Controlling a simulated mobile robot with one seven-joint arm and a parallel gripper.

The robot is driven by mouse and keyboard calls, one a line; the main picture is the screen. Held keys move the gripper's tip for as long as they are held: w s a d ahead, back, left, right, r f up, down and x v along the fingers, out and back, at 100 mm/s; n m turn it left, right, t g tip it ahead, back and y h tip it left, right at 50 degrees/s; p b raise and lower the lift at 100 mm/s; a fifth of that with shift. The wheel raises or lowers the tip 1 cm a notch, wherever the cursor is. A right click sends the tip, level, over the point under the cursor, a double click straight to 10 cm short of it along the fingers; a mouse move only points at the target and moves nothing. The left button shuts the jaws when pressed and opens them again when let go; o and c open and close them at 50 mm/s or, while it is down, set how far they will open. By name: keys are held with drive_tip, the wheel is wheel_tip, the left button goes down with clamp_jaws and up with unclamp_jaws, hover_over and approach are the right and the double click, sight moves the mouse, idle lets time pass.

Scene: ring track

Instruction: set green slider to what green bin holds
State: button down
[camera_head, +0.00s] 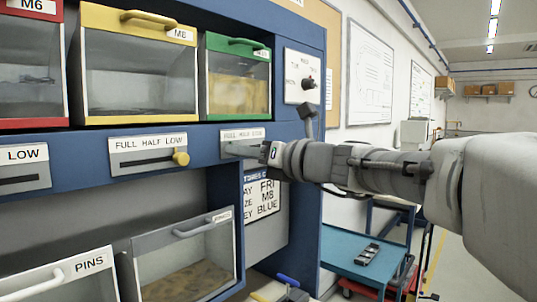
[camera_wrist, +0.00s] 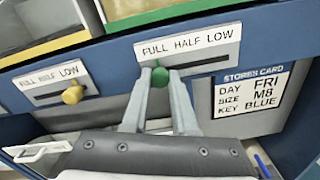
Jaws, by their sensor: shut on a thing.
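The green slider knob (camera_wrist: 160,74) sits under the FULL end of its FULL HALF LOW label (camera_wrist: 188,48) in the wrist view. My gripper (camera_wrist: 160,82) has a finger on each side of the knob and is shut on it. In the head view my gripper (camera_head: 252,152) covers the knob and part of its slot. The green bin (camera_head: 237,47) is above the slider, with a clear front and a green top edge. Tan contents show behind its front, reaching well up the window; their exact top is hard to tell.
The yellow bin (camera_head: 140,20) and its yellow slider (camera_head: 181,158) are to the left. A dial panel (camera_head: 303,77) is right of the green bin. A stores card (camera_wrist: 252,98) hangs below the slider. A blue cart (camera_head: 350,250) stands at lower right.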

drive_tip(key=shift+s+a, duration=0.1)
drive_tip(key=shift+a, duration=0.05)
drive_tip(key=c, duration=0.7)
unclamp_jaws()
drive_tip(key=shift+s, duration=0.1)
drive_tip(key=b+v, duration=0.1)
drive_tip(key=v, duration=1.6)
drive_tip(key=shift+s, duration=0.1)
